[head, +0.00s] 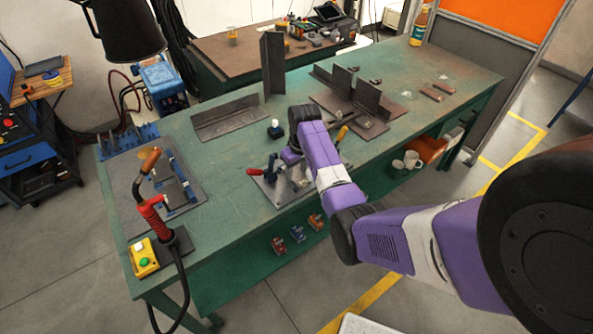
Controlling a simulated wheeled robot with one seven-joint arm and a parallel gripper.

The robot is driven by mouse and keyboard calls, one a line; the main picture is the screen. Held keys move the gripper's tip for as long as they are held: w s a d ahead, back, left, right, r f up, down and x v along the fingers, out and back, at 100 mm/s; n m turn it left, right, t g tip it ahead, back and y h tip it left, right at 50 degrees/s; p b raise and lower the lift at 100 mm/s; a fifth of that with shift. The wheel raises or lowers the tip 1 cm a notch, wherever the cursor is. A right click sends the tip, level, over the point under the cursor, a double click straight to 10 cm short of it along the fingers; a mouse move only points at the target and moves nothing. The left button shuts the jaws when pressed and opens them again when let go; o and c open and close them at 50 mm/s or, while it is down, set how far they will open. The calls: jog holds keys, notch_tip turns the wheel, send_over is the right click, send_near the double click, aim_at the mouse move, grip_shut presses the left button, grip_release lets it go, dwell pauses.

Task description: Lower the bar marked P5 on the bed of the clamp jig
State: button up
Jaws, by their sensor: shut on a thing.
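The clamp jig (267,189) is a grey plate with a red-handled clamp (257,171) near the front edge of the green bench. My purple arm reaches in from the right and covers the jig's right side. My gripper (293,162) is small and dark at the arm's end, over the jig and partly hidden by the wrist. It is shut on a bar. The bar is mostly hidden, and I cannot read its P5 mark or tell whether it touches the jig bed.
A welding torch with a red grip (152,213) stands at the bench's left front. Angle pieces (226,120) and a fixture plate with upright plates (362,100) stand behind the jig. Two small brown bars (432,94) lie at the right. The bench (228,217) is clear left of the jig.

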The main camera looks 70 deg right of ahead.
jog(key=o, duration=1.4)
jog(key=shift+s+a+r, duration=0.1)
jog(key=shift+s+r, duration=0.05)
jog(key=shift+r, duration=1.15)
jog(key=shift+s+a+r, duration=0.1)
jog(key=shift+s+r, duration=0.1)
jog(key=shift+r, duration=1.05)
jog(key=shift+s+a+r, duration=0.1)
jog(key=shift+s+r, duration=0.05)
jog(key=shift+r, duration=1.15)
